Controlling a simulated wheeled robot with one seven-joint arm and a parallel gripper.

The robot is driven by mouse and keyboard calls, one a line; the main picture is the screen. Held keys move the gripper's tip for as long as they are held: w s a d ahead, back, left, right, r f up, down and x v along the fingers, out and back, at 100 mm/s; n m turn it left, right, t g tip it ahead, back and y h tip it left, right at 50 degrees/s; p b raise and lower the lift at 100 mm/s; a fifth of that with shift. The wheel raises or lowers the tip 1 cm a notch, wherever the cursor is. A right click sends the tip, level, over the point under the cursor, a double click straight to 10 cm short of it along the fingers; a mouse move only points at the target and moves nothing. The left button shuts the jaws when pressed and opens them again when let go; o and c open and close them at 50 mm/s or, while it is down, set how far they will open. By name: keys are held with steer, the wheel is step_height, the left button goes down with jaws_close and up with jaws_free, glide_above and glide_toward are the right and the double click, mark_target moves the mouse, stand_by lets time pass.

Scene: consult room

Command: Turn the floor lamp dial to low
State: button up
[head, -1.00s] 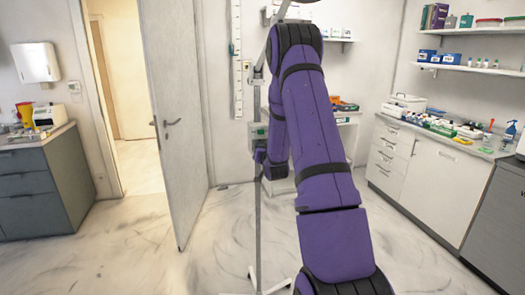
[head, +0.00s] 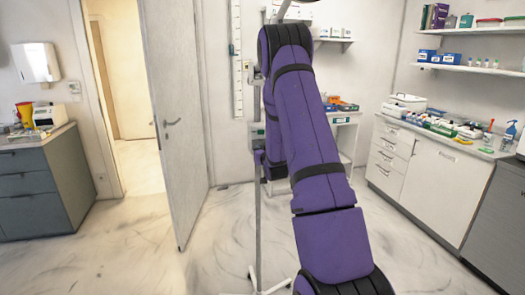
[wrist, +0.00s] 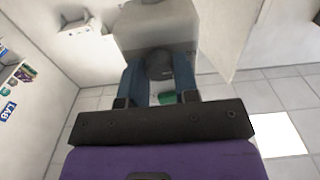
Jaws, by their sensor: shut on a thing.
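The floor lamp's thin grey pole (head: 257,215) stands in front of the back wall in the head view, with a small grey control box (head: 257,132) partway up. In the wrist view a dark round dial (wrist: 160,62) sits on the face of a grey box (wrist: 155,30). My gripper (wrist: 160,82) has its two blue fingers on either side of the dial, shut on it. The dial's marking cannot be read. In the head view my purple arm hides most of the gripper and the dial.
An open door (head: 172,120) stands to the left of the lamp. A white cabinet (head: 410,170) with a cluttered counter lines the right wall. A grey cabinet (head: 40,180) is at the far left. The floor (head: 200,265) left of the lamp is clear.

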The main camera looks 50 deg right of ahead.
steer(key=o, duration=0.9)
steer(key=v, duration=1)
steer(key=shift+s+a, duration=0.2)
steer(key=shift+s, duration=0.15)
steer(key=s+a+r+n+g+y, duration=0.1)
steer(key=a+r+g+y, duration=0.15)
steer(key=a+r, duration=0.55)
steer(key=a+r+n+g+y, duration=0.1)
steer(key=a+r+y, duration=0.2)
steer(key=a+r, duration=0.5)
steer(key=s+a+r+n+g+y, duration=0.1)
steer(key=s+a+g, duration=0.1)
steer(key=s+a, duration=0.4)
steer(key=s+a+r+n+g+y, duration=0.1)
steer(key=s+a+g, duration=0.1)
steer(key=s+a, duration=0.5)
steer(key=s+a+r+n+g+y, duration=0.1)
steer(key=s+a, duration=0.5)
steer(key=s, duration=0.6)
steer(key=shift+a+r+n+g+y, duration=0.2)
steer(key=shift+r+n+g+y, duration=0.2)
steer(key=shift+n+g+y, duration=0.3)
